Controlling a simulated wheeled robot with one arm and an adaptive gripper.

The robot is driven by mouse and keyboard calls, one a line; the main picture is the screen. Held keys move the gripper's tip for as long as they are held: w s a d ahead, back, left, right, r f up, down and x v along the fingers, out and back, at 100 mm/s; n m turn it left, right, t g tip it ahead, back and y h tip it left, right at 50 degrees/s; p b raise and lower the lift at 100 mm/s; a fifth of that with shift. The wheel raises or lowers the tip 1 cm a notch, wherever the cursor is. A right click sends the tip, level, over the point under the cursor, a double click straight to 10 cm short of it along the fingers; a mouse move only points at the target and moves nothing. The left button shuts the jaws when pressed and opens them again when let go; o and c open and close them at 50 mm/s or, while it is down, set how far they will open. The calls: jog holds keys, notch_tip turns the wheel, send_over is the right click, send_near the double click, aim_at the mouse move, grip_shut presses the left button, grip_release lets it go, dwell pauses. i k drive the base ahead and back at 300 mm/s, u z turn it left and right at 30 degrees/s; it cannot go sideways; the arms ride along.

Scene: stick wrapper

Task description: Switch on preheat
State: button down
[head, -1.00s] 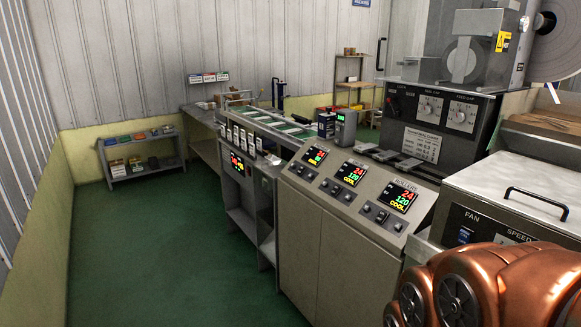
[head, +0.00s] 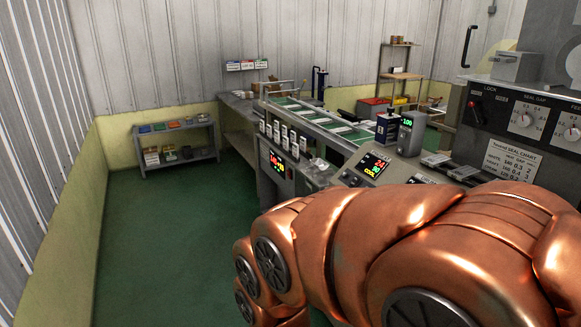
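No control marked preheat can be read in the head view. A sloped grey console (head: 350,180) carries a lit display (head: 374,163) reading red 24 above yellow COOL; the rest of this console is hidden behind my copper arm. To its left, a dark panel with a lit display (head: 278,165) sits on the machine's end, below several small white-fronted units (head: 285,137) in a row. A dark cabinet at the right has a red-and-black knob (head: 472,108) under the word LOCK and a seal gap dial (head: 523,118). My gripper is out of view.
The green floor (head: 165,235) is open at the left, along the corrugated wall (head: 40,90). A low grey shelf (head: 180,148) with small boxes stands at the back left. A small grey unit with a green readout (head: 406,124) stands beyond the console.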

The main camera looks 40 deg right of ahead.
aim_at(356, 180)
jog(key=z, duration=0.1)
jog(key=i, duration=1.15)
jog(key=z, duration=0.3)
